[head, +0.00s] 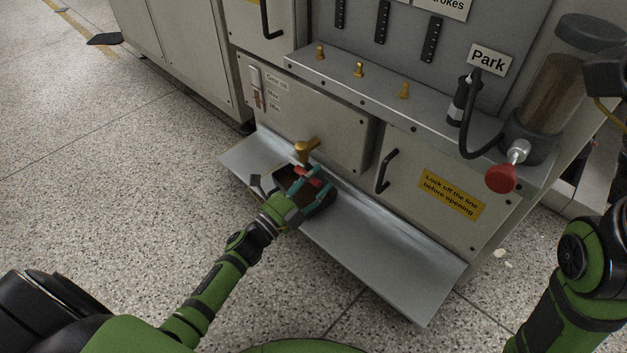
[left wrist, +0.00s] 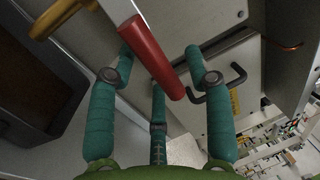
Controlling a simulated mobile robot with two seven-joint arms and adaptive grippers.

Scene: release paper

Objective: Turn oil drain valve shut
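The oil drain valve is a brass fitting (head: 306,148) low on the grey machine front, with a red lever handle (head: 314,177) below it. In the left wrist view the red handle (left wrist: 150,55) slants across the upper middle, its brass part (left wrist: 62,15) at upper left. My left gripper (head: 318,188) is at the handle, its teal fingers partly covering it. In the left wrist view its fingers (left wrist: 160,70) stand apart on both sides of the handle; I cannot tell whether any touches it. My right gripper is not in view; only part of my right arm shows.
A dark pan with brown contents (left wrist: 38,85) sits under the valve on a metal ledge (head: 385,262). A black door handle (head: 385,170) is to the right. A red knob (head: 501,178) juts out at upper right. Speckled floor in front is clear.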

